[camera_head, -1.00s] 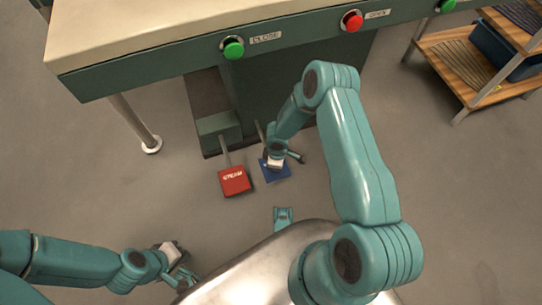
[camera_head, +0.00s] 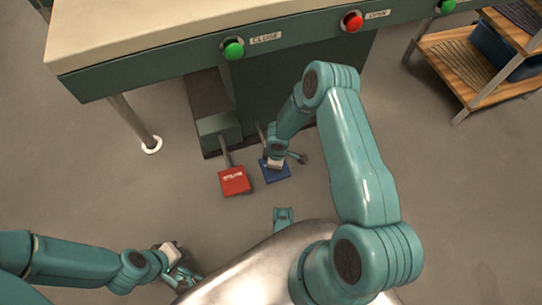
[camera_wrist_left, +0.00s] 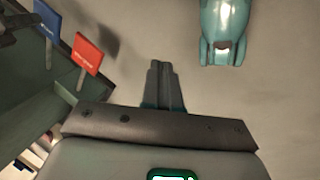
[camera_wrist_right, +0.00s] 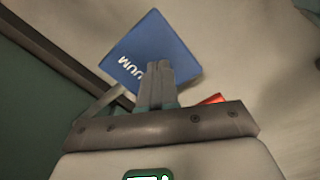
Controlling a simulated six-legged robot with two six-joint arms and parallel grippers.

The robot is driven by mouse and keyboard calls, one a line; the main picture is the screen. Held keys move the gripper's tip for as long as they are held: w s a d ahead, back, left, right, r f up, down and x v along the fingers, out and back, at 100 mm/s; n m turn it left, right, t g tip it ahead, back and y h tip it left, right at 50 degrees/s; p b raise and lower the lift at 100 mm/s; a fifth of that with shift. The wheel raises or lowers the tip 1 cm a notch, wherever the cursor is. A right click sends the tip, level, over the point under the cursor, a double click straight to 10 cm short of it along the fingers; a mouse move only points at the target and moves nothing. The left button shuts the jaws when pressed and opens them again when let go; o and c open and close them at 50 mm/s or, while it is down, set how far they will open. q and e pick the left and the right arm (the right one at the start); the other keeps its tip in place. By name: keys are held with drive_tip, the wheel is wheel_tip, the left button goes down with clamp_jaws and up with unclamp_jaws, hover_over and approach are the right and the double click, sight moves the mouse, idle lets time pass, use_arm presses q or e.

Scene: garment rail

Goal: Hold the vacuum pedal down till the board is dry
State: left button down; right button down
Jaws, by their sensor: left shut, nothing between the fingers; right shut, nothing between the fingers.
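The blue vacuum pedal (camera_head: 280,175) is on the floor side of the press, and part of its lettering shows in the right wrist view (camera_wrist_right: 150,45). My right gripper (camera_head: 273,165) is shut and empty, with its fingertips over the blue pedal's face. I cannot tell whether they touch it or how far it is pressed. My left gripper (camera_head: 186,278) is shut and empty, low over bare floor at the lower left. The pale board (camera_head: 150,35) lies on top of the press; its dampness cannot be seen.
The red steam pedal (camera_head: 235,186) is just left of the blue one. A green CLOSE button (camera_head: 233,49) and a red OPEN button (camera_head: 352,21) are on the press front. A wooden shelf (camera_head: 462,70) stands at the upper right. The floor between is clear.

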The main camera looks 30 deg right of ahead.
idle(0.5)
